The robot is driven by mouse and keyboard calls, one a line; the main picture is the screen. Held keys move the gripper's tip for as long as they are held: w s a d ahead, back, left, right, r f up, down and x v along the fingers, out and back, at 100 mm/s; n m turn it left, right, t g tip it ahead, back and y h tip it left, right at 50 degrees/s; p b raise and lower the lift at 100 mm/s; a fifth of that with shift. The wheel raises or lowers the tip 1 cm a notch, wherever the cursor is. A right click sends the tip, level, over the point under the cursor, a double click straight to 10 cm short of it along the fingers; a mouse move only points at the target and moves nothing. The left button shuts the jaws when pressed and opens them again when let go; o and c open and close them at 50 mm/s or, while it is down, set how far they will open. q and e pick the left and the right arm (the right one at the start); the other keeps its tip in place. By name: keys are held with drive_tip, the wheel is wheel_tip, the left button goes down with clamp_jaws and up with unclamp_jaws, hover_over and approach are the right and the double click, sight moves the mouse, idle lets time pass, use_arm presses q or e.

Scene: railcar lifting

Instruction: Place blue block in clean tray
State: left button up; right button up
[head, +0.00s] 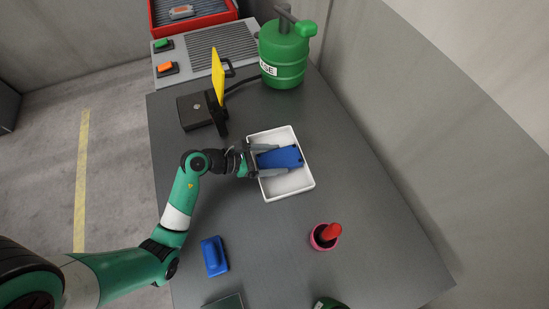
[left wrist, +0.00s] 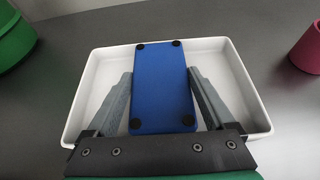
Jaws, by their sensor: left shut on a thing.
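The blue block (head: 288,157) is a flat slab with small dark round pads at its corners. My left gripper (head: 281,160) is shut on it, one grey finger along each long side. In the left wrist view the block (left wrist: 162,85) lies between the fingers, within the outline of the white tray. The clean tray (head: 291,186) is white, shallow and rectangular, and holds nothing else that I can see. I cannot tell whether the block touches the tray floor. My right gripper is not in view.
A blue handled object (head: 214,256) and a pink cup (head: 322,238) with a red thing stand nearer the front. Behind the tray are a black box (head: 195,111), a yellow plate (head: 218,76) and a green canister (head: 284,55). Table right of the tray is clear.

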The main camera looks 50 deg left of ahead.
use_arm(q)
drive_tip(key=o, duration=1.4)
drive_tip(key=shift+f, duration=0.1)
drive_tip(key=shift+o, duration=0.2)
drive_tip(key=shift+s+r, duration=0.1)
drive_tip(key=shift+r, duration=0.15)
drive_tip(key=p+v, duration=0.3)
drive_tip(key=v, duration=0.9)
drive_tip(key=shift+f, duration=0.1)
